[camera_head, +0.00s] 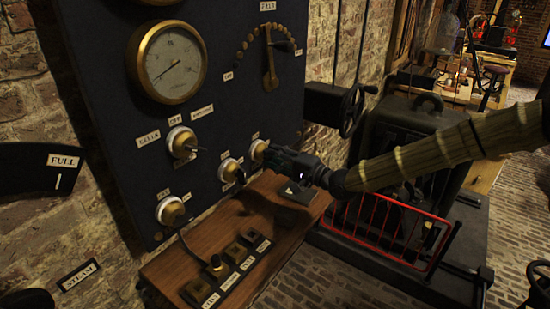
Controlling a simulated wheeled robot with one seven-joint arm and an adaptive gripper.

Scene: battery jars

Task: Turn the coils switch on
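A dark upright panel (110,100) on the brick wall carries several brass-and-white rotary switches. One switch (258,150) is at the right, with my gripper (272,157) right at its front. The gripper partly hides this switch and its handle. Another switch (231,170) sits just left of it, its dark lever pointing down to the right. A larger switch (181,142) is higher up, beside a label that seems to read CELLS. A fourth switch (170,211) is at the lower left. I cannot read which is labelled coils. Whether my fingers touch or grip the handle is unclear.
A wooden ledge (165,264) with labelled terminals juts out below the panel, under my gripper. A round gauge (172,62) and a lever dial (269,80) are above. A red railing (380,248) and dark machine (400,130) stand at the right.

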